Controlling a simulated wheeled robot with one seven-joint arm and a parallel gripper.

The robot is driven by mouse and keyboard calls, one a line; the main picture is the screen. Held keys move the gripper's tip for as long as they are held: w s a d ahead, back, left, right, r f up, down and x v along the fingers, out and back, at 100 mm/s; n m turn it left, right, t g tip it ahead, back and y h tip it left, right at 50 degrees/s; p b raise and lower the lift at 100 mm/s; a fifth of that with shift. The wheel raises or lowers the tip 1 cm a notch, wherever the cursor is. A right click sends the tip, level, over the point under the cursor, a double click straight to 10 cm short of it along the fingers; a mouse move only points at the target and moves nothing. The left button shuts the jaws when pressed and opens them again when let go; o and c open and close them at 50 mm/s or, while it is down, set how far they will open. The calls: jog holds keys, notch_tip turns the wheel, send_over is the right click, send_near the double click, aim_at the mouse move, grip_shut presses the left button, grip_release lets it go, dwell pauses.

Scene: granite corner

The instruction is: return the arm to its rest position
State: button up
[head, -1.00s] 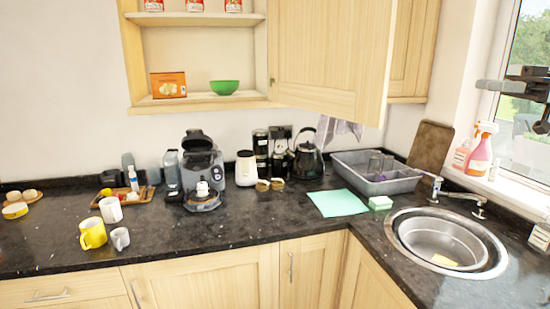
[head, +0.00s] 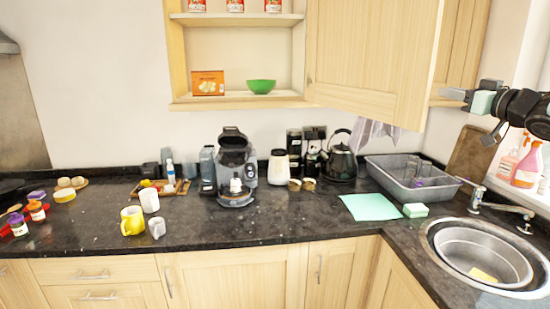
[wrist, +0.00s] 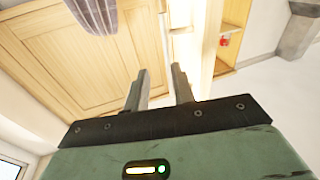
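My gripper (head: 453,97) is at the right of the head view, raised in front of the window-side wall. It points left toward the open cupboard door (head: 368,58). In the wrist view my gripper (wrist: 160,72) shows two grey fingers standing apart with nothing between them. My dark arm reaches in from the right edge of the head view; most of it is out of frame.
Below my gripper are the sink (head: 481,254), spray bottles (head: 525,165) and grey dish rack (head: 413,187). The coffee machine (head: 236,172), kettle (head: 342,163) and mugs (head: 132,221) stand on the dark counter (head: 280,222). The air above the counter's left half is free.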

jog(key=s+a+f+m+g+h, duration=0.3)
jog(key=s+f+h, duration=0.1)
jog(key=f, duration=0.4)
jog(key=s+a+f+m+g+h, duration=0.2)
jog(key=s+f+g+h, duration=0.15)
jog(key=f, duration=0.45)
jog(key=s+a+f+g, duration=0.4)
jog(key=s+f, duration=0.2)
jog(key=s, duration=0.5)
jog(key=s+a+f+g, duration=0.4)
jog(key=s+f, duration=0.2)
jog(key=s, duration=0.4)
jog(key=s+a+f+n+g+b, duration=0.1)
jog(key=s+a+f+n+b, duration=0.1)
jog(key=s+a, duration=0.5)
jog(key=s+a+f+n+g+b, duration=0.2)
jog(key=s+a, duration=0.5)
jog(key=a, duration=0.4)
jog(key=f+n+y+b, duration=0.1)
jog(key=n+b, duration=0.1)
jog(key=n, duration=0.1)
jog(key=shift+s+a+n+b, duration=0.15)
jog(key=shift+s+n+b, duration=0.15)
jog(key=shift+s, duration=0.1)
